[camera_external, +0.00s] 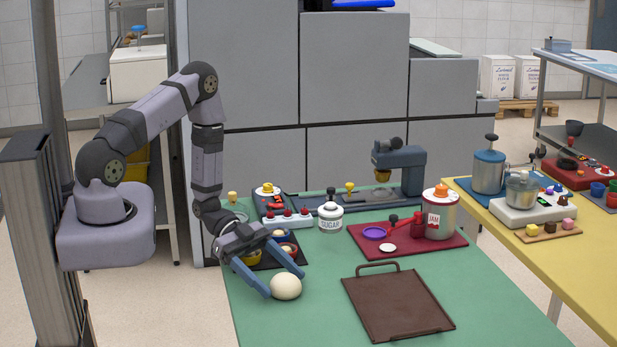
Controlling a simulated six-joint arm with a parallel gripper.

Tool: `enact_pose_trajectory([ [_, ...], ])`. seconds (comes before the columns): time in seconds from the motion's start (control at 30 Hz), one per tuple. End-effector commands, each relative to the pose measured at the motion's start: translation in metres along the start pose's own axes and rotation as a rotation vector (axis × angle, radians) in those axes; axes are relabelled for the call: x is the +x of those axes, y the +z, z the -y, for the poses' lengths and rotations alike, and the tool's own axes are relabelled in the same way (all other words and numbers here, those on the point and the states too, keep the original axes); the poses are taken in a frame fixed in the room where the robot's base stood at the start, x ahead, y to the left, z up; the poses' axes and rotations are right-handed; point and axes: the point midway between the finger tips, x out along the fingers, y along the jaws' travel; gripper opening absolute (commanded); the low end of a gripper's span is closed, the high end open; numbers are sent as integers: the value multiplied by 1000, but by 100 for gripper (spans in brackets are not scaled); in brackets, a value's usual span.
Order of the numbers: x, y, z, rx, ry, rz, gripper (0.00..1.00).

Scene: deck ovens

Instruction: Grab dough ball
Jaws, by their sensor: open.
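The dough ball (286,287) is a pale cream, rounded lump on the green table near its left edge. My gripper (286,282) is open, with its two blue-grey fingers spread and pointing down toward the dough ball. One fingertip is by the ball's left side and the other is behind it at the upper right. Whether either finger touches the ball cannot be told from this view.
A brown tray (398,304) with a handle lies right of the ball. Behind my gripper is a dark mat (262,262) with small bowls. A sugar jar (331,215) and a red mat (445,244) with a jam pot (440,215) stand farther back. The green table (315,325) is clear in front.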

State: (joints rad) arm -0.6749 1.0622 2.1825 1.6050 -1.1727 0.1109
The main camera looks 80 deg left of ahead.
Motion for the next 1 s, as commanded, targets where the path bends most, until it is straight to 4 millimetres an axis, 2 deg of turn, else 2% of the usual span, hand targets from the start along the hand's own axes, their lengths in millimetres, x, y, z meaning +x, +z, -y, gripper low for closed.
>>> enact_pose_trajectory([
  [0.13, 10, 0, 0, 0, 0, 0, 72],
  [0.37, 11, 1, 0, 1, -1, 0, 72],
  [0.4, 11, 1, 0, 1, -1, 0, 68],
  [0.57, 11, 1, 0, 0, -1, 0, 30],
  [1.0, 10, -1, 0, 1, -1, 0, 30],
])
